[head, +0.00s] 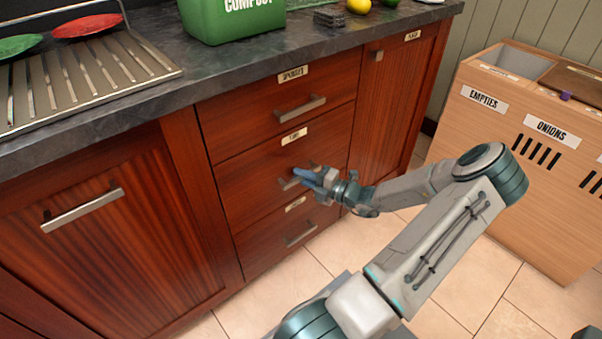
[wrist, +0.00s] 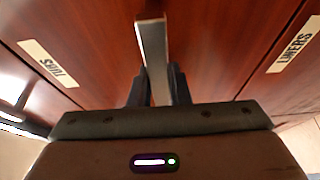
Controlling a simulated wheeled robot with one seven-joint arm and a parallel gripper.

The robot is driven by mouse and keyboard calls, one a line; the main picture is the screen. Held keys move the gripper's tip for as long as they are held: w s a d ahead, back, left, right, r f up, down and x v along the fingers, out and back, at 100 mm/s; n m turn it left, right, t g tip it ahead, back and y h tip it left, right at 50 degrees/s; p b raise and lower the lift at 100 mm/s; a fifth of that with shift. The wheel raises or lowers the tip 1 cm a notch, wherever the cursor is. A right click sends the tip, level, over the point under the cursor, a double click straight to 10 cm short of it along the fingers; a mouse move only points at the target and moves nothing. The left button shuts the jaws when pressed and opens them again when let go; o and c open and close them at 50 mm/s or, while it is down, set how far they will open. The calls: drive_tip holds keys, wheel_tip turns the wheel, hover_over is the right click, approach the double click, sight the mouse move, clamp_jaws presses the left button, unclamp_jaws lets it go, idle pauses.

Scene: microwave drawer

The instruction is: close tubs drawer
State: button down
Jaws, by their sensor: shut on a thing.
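The tubs drawer (head: 240,183) is the middle of three stacked dark red wooden drawers in the head view. Its front looks flush, or nearly so, with the drawers above and below. In the wrist view its label (wrist: 48,63) reads TUBS. My gripper (head: 305,176) is at this drawer's metal bar handle (head: 288,184) and hides part of it. In the wrist view the handle (wrist: 153,50) runs between the two dark fingers of my gripper (wrist: 158,86), which are shut on it.
A sponges drawer (head: 245,112) is above and a liners drawer (head: 268,242) below. The liners label (wrist: 293,52) shows in the wrist view. The counter (head: 160,95) overhangs the drawers. A wooden bin cabinet (head: 500,165) stands at right. Tiled floor (head: 258,292) is open in front.

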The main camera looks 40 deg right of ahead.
drive_tip(key=shift+w+d+r, duration=0.1)
drive_tip(key=shift+w+r, duration=0.05)
drive_tip(key=shift+w, duration=0.05)
drive_tip(key=c, duration=1.4)
unclamp_jaws()
drive_tip(key=shift+o, duration=0.2)
drive_tip(key=shift+a, duration=0.25)
drive_tip(key=p+v, duration=0.3)
drive_tip(key=v, duration=1.1)
drive_tip(key=shift+f+p, duration=0.25)
drive_tip(key=shift+p, duration=0.05)
drive_tip(key=shift+w+d, duration=0.1)
drive_tip(key=shift+d, duration=0.05)
